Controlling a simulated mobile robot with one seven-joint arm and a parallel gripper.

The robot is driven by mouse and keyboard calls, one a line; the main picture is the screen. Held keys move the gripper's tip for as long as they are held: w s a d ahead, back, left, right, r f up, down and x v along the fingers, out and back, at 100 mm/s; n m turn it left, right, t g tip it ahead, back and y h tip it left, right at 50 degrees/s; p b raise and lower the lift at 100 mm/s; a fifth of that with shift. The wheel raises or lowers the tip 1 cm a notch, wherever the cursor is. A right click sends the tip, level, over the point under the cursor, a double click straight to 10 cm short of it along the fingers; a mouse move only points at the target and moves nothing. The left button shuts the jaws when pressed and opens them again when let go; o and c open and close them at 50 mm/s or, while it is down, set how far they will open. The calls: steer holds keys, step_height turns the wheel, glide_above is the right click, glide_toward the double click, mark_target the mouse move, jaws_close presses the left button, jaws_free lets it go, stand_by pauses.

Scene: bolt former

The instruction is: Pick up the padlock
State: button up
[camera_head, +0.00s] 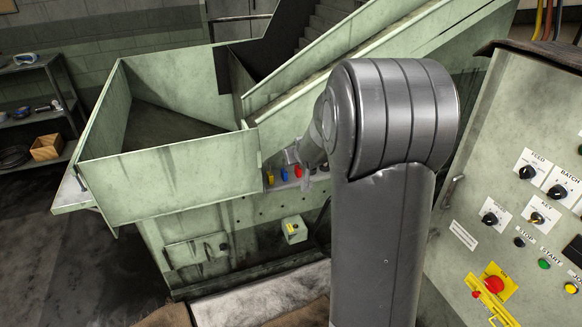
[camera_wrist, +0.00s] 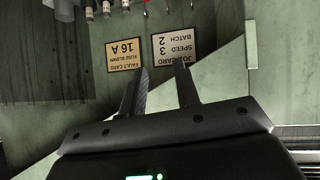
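In the wrist view, several small hanging parts are cut off by the top edge, one with a red tip (camera_wrist: 125,3); I cannot tell whether these are the same items. My gripper (camera_wrist: 162,69) is open and empty, its two fingers apart in front of the green panel.
Two cards, a fault card (camera_wrist: 125,55) and a job card (camera_wrist: 175,47), are on the panel beyond my fingertips. A green hopper (camera_head: 165,180) juts out at left. A control cabinet (camera_head: 475,170) stands at right. A small box (camera_head: 294,229) is below the row.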

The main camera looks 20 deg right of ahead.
steer(key=w+d+f+t, duration=0.1)
steer(key=w+d+f, duration=0.15)
steer(key=f, duration=0.25)
steer(key=w+d+f, duration=0.2)
steer(key=w+f, duration=0.2)
steer(key=f, duration=0.1)
steer(key=t+y, duration=0.2)
glide_toward(300, 174)
steer(key=shift+n, duration=0.3)
steer(key=shift+x, duration=4.95)
steer(key=shift+a, duration=0.1)
jaws_close()
